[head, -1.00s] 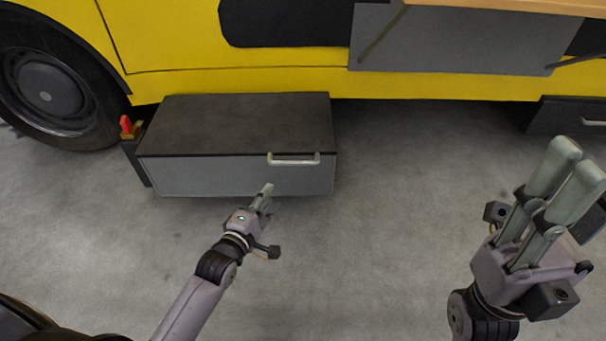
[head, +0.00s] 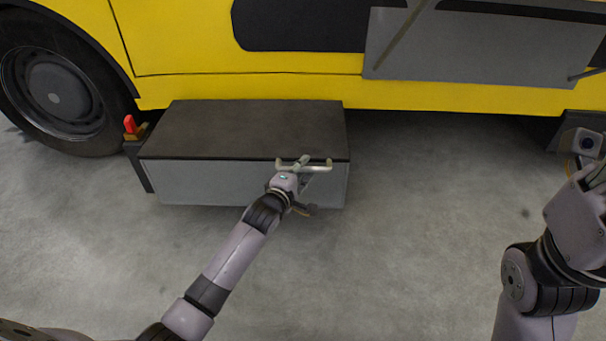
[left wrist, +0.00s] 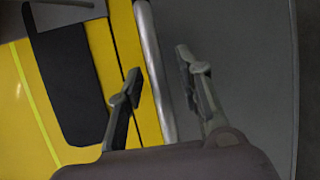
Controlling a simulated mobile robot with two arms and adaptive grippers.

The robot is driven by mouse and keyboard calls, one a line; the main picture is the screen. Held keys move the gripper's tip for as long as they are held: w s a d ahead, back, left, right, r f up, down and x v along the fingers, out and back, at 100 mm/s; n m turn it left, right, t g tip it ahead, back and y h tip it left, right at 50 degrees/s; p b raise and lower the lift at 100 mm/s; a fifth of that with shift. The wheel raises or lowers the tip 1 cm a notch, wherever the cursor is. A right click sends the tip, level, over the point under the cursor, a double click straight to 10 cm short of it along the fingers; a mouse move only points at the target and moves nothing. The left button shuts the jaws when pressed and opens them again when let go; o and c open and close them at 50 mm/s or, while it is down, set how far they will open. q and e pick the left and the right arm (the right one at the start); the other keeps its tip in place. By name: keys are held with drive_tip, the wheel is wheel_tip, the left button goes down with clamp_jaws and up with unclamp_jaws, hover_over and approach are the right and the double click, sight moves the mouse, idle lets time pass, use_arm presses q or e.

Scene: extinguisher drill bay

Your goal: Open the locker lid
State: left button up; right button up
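The locker (head: 215,183) is a low grey box under the yellow vehicle. Its dark lid (head: 235,128) lies flat and closed on top. A pale bar handle (head: 320,167) sits at the lid's front edge, right of the middle. My left gripper (head: 297,165) is at the handle's left part. In the left wrist view my left gripper (left wrist: 160,82) has its fingers apart, with the handle bar (left wrist: 153,70) running between them and no clear contact. My right gripper (head: 598,178) is at the right edge, its fingers mostly cut off.
A red lever (head: 130,124) on a bracket stands at the locker's left end, beside the vehicle's wheel (head: 58,92). A grey panel (head: 480,45) is on the vehicle's side above. The concrete floor (head: 420,230) between my arms is clear.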

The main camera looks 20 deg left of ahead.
use_arm(q)
drive_tip(key=shift+w, duration=0.1)
drive_tip(key=shift+c, duration=0.4)
clamp_jaws()
idle(0.5)
